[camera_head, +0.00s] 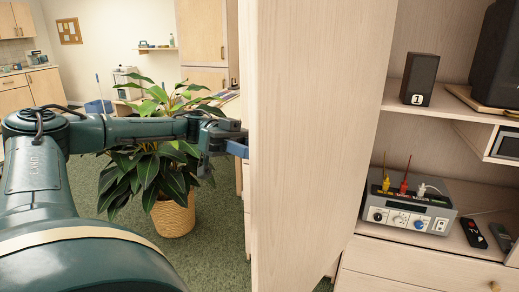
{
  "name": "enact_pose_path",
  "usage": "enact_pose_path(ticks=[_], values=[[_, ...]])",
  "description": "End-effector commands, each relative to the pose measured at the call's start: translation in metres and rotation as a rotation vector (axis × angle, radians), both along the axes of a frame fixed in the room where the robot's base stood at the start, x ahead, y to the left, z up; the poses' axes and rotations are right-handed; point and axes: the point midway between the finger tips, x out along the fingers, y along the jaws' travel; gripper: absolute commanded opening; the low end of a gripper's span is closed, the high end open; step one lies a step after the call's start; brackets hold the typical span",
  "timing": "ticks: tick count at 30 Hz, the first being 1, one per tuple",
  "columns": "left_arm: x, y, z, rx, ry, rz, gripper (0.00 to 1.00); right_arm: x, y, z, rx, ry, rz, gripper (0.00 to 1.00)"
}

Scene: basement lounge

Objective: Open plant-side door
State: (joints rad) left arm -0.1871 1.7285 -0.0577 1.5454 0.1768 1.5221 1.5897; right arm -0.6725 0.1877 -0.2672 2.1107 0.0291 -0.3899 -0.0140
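The plant-side door (315,140) is a tall pale wood panel. It stands swung out from the cabinet (440,257), with the shelves to its right exposed. A leafy potted plant (150,165) in a woven basket stands on the floor left of the door. My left arm reaches across in front of the plant. My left gripper (238,148) is at the left edge of the door, with a blue finger showing there. The door may hide part of it, and I cannot tell whether it touches or grips the panel. My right gripper is not in view.
The shelves hold a small dark speaker marked 1 (420,79), a grey box with coloured plugs (409,208) and a black remote (473,233). Green carpet (220,225) is free around the plant. Kitchen cabinets (32,88) stand far back left.

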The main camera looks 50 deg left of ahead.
Motion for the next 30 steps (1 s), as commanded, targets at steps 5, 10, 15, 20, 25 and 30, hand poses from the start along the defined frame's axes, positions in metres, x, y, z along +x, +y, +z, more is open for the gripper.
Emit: enact_pose_path(ticks=[5, 10, 15, 20, 25, 30], values=[[0.001, 0.0008, 0.0039, -0.005, -0.004, 0.003, 0.0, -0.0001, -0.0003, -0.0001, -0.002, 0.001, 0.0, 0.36], [0.0006, 0.0006, 0.0035, -0.005, -0.003, 0.003, 0.0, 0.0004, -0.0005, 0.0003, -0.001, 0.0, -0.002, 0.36], [0.0002, 0.0003, 0.0026, -0.005, -0.002, 0.0, 0.4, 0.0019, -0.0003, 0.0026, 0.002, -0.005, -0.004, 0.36], [-0.0003, 0.0002, 0.0011, -0.003, 0.0, -0.001, 0.53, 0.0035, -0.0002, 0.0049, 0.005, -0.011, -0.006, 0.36], [-0.0006, 0.0001, 0.0003, -0.003, 0.002, -0.002, 0.53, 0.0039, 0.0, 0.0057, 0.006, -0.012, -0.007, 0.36], [-0.0005, 0.0054, -0.0011, -0.001, 0.002, -0.001, 0.53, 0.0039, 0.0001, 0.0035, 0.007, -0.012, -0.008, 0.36]])
